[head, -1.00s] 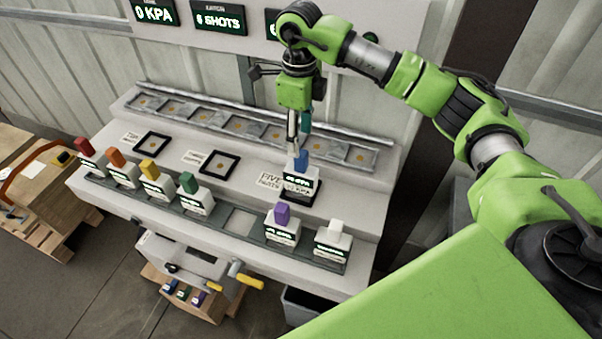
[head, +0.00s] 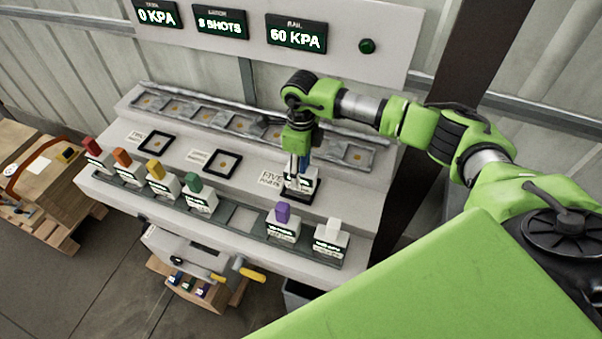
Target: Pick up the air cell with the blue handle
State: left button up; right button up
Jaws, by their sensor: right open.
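The air cell with the blue handle (head: 301,183) stands upright on a black-framed pad beside the "FIVE PARTS" card. Its white body has a dark label. Its blue handle is mostly hidden by my right gripper (head: 299,163), which points down over it. The fingers are open and at the handle's height, seemingly to either side of it. I cannot tell whether they touch it. My left gripper is not in view.
A front rack (head: 243,218) holds cells with red, orange, yellow, green, purple (head: 283,215) and white (head: 332,230) handles, with one empty slot. Two empty black frames (head: 222,163) lie left of the blue cell. A display panel (head: 297,35) reads 60 KPA.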

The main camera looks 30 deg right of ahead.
grip_shut()
jog(key=shift+w+r, duration=0.1)
jog(key=shift+r, duration=0.05)
